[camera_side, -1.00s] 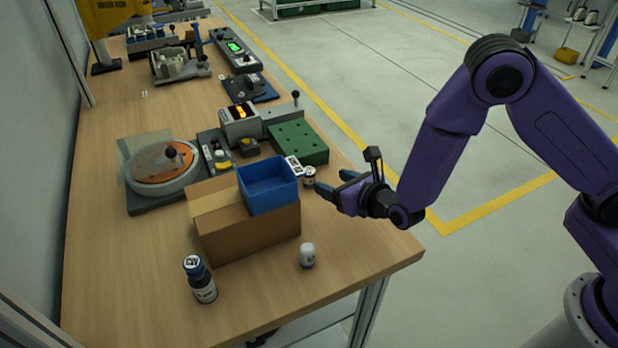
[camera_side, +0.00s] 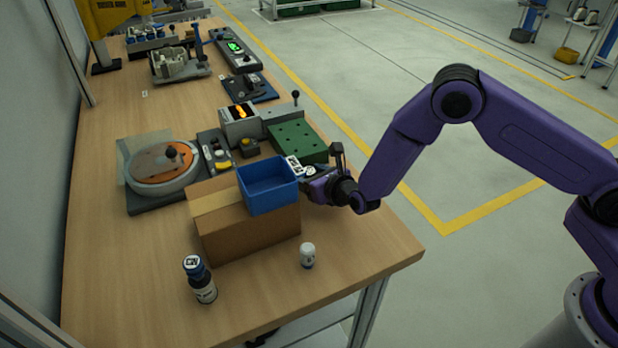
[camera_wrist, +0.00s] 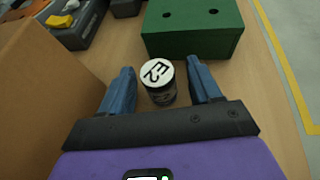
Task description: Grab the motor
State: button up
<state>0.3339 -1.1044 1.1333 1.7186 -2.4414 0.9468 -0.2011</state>
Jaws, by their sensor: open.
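The likely motor (camera_wrist: 158,82) is a short dark cylinder with a white top marked "E2". It stands upright on the table between the two blue fingers of my gripper (camera_wrist: 161,84) in the wrist view. Gaps show on both sides of it, and the fingers are open. In the side view my gripper (camera_side: 306,175) is low over the table, just right of the blue bin, and mostly hides the cylinder.
A cardboard box (camera_side: 250,233) with a blue bin (camera_side: 270,195) on it stands close on the left. A green block (camera_side: 297,141) lies just beyond. The table's right edge is close.

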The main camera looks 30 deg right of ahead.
jog(key=shift+w+f, duration=0.1)
jog(key=shift+w, duration=0.05)
jog(key=c, duration=1.1)
